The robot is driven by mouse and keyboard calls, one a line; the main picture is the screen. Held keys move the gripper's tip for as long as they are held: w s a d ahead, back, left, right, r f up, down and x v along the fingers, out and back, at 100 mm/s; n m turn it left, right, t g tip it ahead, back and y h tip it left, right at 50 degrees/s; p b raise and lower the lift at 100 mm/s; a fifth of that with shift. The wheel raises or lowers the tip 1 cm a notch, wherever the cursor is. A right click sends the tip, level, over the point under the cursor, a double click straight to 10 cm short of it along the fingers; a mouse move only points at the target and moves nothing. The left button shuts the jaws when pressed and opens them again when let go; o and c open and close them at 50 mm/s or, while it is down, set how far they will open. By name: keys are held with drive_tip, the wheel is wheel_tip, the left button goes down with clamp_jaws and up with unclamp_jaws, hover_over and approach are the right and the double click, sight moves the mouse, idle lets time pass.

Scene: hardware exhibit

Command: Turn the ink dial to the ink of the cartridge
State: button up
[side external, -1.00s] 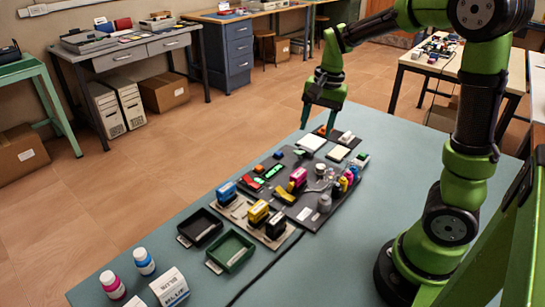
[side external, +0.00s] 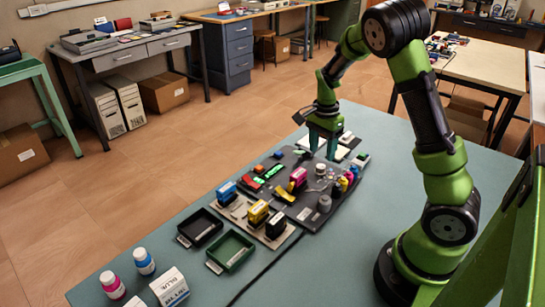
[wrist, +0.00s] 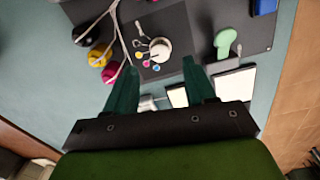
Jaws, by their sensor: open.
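The ink dial (wrist: 160,48) shows in the wrist view as a pale round knob with pink, yellow and blue dots beside it. In the side view it is a small pale knob (side external: 320,170) on the dark board (side external: 318,222). A magenta cartridge (side external: 299,174) stands on the board, left of the dial. Blue (side external: 226,189), yellow (side external: 258,211) and black (side external: 276,224) cartridges stand on a pale rack. My gripper (side external: 322,155) is open and empty, fingers pointing down near the dial's far side. In the wrist view the fingertips (wrist: 159,66) lie just below the dial, apart from it.
Yellow (wrist: 99,55) and magenta (wrist: 112,73) ink bottles with pale tubes stand beside the dial. A green lever-like piece (wrist: 225,42) lies on its other side. White pads (side external: 342,152) lie near my gripper.

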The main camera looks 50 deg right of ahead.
sight(321, 166)
wheel_tip(321, 166, down, 5)
drive_tip(key=shift+f, duration=0.15)
clamp_jaws()
idle(0.4)
drive_tip(key=shift+n, duration=2.8)
